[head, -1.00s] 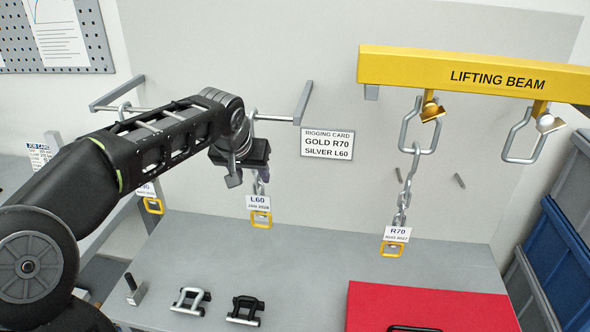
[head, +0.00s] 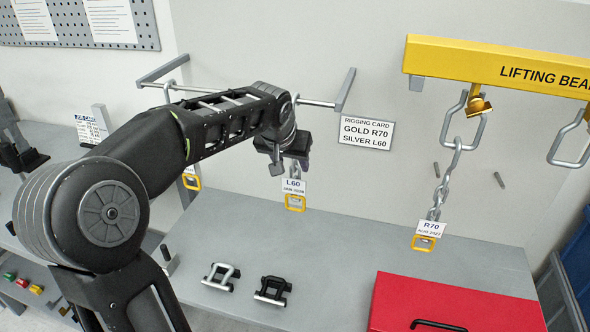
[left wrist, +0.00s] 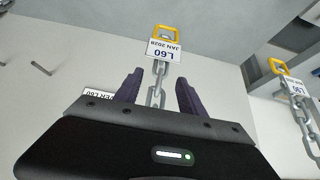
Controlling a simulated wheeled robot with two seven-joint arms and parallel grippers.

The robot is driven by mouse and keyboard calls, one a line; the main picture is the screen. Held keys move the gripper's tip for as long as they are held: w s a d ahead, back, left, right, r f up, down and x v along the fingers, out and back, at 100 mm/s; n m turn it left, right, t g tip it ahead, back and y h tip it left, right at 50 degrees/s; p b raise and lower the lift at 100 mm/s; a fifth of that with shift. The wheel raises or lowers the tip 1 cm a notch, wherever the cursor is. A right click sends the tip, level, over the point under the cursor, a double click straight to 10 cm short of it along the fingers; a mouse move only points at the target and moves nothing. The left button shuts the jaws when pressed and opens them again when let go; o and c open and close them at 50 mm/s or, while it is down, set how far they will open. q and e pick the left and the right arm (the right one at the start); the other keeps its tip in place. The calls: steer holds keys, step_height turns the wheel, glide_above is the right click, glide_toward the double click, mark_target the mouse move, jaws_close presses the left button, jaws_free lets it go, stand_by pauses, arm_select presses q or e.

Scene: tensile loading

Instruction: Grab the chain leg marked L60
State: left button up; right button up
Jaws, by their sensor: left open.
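The chain leg marked L60 hangs from the wall rail, with a white tag (head: 294,186) and a yellow end link (head: 295,203) at its bottom. In the left wrist view its tag (left wrist: 163,49) appears upside down, and its grey links (left wrist: 157,85) run between my gripper's fingers. My left gripper (head: 290,158) is at the chain just above the tag. In the left wrist view the left gripper (left wrist: 159,92) is open, with one dark purple finger on each side of the chain. The chain's upper part is hidden behind my gripper. My right gripper is not in view.
Another tagged chain (left wrist: 297,88) hangs beside it, mostly hidden by my arm in the head view. The R70 chain (head: 437,195) hangs from the yellow lifting beam (head: 500,68). Two shackles (head: 272,290) and a red case (head: 450,300) are on the grey bench (head: 345,250).

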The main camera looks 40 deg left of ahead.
mark_target(294, 167)
arm_select(q)
steer(key=p+x, duration=0.1)
steer(key=x, duration=0.3)
steer(key=shift+w+a+f, duration=0.1)
steer(key=shift+w+f, duration=0.1)
steer(key=shift+f, duration=0.05)
steer(key=shift+c, duration=0.4)
jaws_close()
stand_by(0.4)
stand_by(0.6)
steer(key=shift+r, duration=0.1)
